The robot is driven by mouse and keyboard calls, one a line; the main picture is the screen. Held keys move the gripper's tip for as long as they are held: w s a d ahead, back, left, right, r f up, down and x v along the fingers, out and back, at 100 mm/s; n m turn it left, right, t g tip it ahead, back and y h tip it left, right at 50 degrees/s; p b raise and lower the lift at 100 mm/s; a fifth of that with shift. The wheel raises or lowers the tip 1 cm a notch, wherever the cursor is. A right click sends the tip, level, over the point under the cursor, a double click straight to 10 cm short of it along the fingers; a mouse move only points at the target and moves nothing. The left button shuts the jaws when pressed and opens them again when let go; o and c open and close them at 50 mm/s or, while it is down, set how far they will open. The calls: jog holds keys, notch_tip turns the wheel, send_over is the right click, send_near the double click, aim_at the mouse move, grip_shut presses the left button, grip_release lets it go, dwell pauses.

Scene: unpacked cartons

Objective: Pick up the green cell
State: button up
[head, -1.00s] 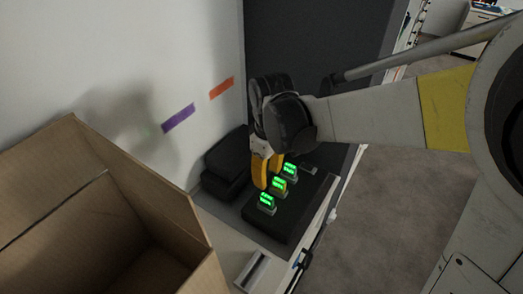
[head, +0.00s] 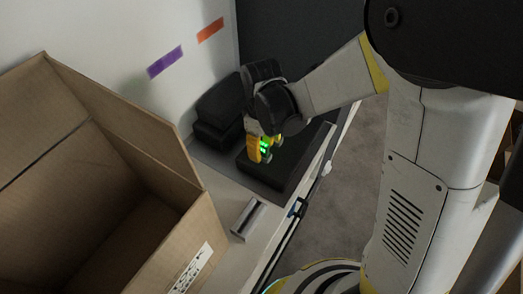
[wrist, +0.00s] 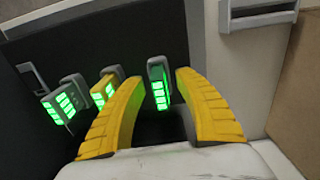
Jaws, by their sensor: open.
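Several green-lit cells stand in a row on a black case. In the wrist view, the nearest cell (wrist: 159,84) sits between the two yellow fingers of my gripper (wrist: 155,97), with a gap on each side. A second cell (wrist: 104,91) is just left of the left finger and partly covered by it. A third cell (wrist: 60,105) is farther left. My gripper (head: 262,150) is open and low over the black case in the head view, where it hides part of the glowing green cell (head: 266,146).
The black case (head: 262,176) rests on a pale counter. An open cardboard box (head: 196,190) stands to the left. A dark rounded case (head: 214,112) sits against the wall.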

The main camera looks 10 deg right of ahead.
aim_at(265, 145)
grip_shut()
jog(key=shift+r, duration=0.1)
jog(key=shift+r, duration=0.4)
jog(key=r, duration=0.1)
jog(key=r+p, duration=0.2)
jog(key=r, duration=0.1)
jog(key=shift+s+d, duration=0.3)
jog(key=shift+d, duration=0.1)
jog(key=s+d+r+p, duration=0.2)
jog(key=s+d+r, duration=0.4)
jog(key=d, duration=0.2)
jog(key=shift+s+d, duration=0.25)
jog(key=shift+d, duration=0.05)
